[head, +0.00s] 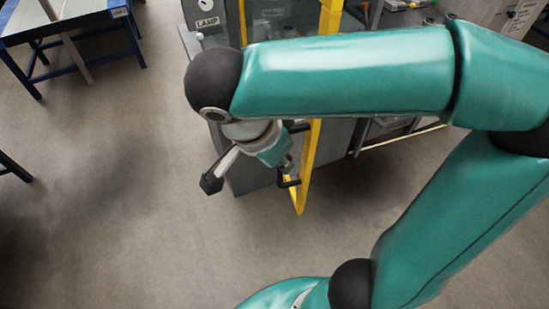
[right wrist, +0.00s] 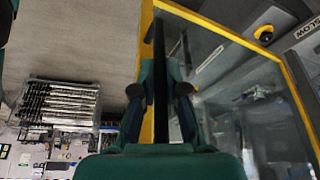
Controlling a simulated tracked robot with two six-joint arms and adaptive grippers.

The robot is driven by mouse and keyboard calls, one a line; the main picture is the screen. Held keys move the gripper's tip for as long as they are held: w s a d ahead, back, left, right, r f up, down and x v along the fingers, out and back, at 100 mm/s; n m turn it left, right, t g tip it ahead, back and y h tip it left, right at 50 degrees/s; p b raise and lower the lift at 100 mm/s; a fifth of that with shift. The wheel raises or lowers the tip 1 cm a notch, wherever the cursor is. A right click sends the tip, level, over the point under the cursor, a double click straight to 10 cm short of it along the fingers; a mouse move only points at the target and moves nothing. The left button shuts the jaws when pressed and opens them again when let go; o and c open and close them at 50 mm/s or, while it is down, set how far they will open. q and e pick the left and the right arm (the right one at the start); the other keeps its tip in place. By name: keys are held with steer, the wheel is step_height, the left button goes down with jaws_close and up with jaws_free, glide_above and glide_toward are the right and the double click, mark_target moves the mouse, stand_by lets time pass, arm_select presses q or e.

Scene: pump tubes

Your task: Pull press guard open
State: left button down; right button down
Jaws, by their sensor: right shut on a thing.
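The press guard is a yellow-framed clear panel (head: 310,160) on the grey press, partly hidden behind my right arm in the head view. In the right wrist view its yellow frame (right wrist: 225,32) surrounds a see-through pane. A black handle (head: 289,183) stands out from the frame; in the right wrist view a dark bar (right wrist: 160,60) runs between the fingers. My right gripper (head: 287,165) is shut on the handle, at the yellow edge. The right wrist view shows its two fingers (right wrist: 160,95) on either side of the bar. My left gripper is not in view.
The grey press cabinet (head: 250,180) with a LAMP label stands behind the guard. A blue-framed table (head: 60,18) is at the upper left. A workbench (head: 405,18) with small items is at the upper right. Grey floor left of and below the guard is clear.

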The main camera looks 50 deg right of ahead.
steer(key=c, duration=1.2)
jaws_free()
steer(key=shift+w, duration=0.1)
steer(key=v, duration=1.2)
steer(key=shift+a+f, duration=0.1)
